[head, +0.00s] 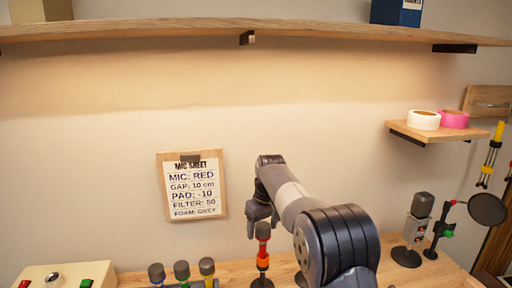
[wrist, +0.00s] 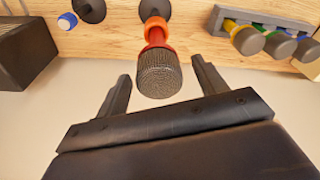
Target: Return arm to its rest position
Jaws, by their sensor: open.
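My gripper (head: 262,222) hangs fingers-down at the end of my arm, in the middle of the head view, over the bench. The wrist view shows its two dark fingers (wrist: 162,82) spread apart. A red microphone (head: 263,250) with a dark mesh head and an orange ring stands upright below the gripper. In the wrist view the red microphone's grey mesh head (wrist: 159,75) appears between the fingers, with a visible gap on each side. I cannot tell how far the fingertips are above or beside it. The gripper holds nothing.
A rack of blue, green and yellow microphones (head: 182,271) stands left of the red one. A grey microphone (head: 421,208) and a round pop filter (head: 487,209) stand at right. A mic sheet (head: 194,186) hangs on the wall. A long shelf (head: 180,31) crosses above; a small shelf (head: 440,133) holds tape.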

